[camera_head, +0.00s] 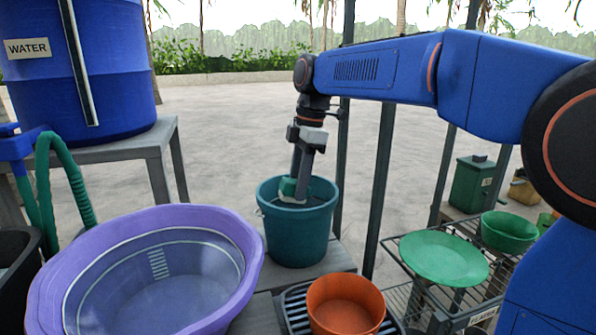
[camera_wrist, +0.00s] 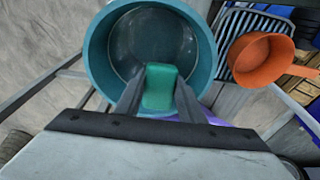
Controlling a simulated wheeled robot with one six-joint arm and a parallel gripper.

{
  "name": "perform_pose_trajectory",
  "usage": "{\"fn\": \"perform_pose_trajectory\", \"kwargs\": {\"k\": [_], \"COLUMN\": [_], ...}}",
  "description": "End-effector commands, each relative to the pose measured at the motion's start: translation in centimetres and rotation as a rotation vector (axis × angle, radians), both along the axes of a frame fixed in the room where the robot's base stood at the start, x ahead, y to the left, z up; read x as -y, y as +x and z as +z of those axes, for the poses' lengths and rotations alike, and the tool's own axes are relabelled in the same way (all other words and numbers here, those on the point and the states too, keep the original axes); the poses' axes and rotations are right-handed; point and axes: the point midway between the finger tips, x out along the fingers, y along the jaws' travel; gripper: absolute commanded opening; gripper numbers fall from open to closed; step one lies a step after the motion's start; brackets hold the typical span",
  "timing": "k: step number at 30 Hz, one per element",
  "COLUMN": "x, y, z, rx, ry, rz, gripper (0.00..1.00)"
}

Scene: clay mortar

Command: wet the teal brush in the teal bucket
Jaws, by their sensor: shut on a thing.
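The teal bucket (camera_head: 297,243) stands on a low grey stand in the middle of the head view. It also fills the upper middle of the wrist view (camera_wrist: 96,47), with a darker interior. My gripper (camera_head: 293,190) points down into the bucket's mouth. It is shut on the teal brush (camera_head: 287,187). In the wrist view the teal block of the brush (camera_wrist: 160,88) sits between the two fingers, in front of the bucket's opening. Its bristles are hidden, and I cannot tell whether they touch the water.
A purple tub (camera_head: 245,240) stands at the front left, beside the bucket. An orange pot (camera_head: 345,305) sits on a black rack in front of it. Green bowls (camera_head: 443,258) are on a wire shelf at right. A blue WATER barrel (camera_head: 115,60) is at back left; dark posts rise behind the bucket.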

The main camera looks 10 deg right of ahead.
Motion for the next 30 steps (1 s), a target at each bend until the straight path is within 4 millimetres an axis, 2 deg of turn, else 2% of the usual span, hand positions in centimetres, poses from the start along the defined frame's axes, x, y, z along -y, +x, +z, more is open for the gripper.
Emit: {"fn": "perform_pose_trajectory", "kwargs": {"k": [15, 21, 30], "x": [0.0, 0.0, 0.0], "y": [-0.1, 0.0, 0.0], "z": [-5.5, -6.4, -6.7], "rx": [-0.002, 0.000, 0.000], "ry": [0.000, 0.000, 0.000], "rz": [-0.001, 0.000, 0.000], "gripper": [0.17, 0.17, 0.17]}}
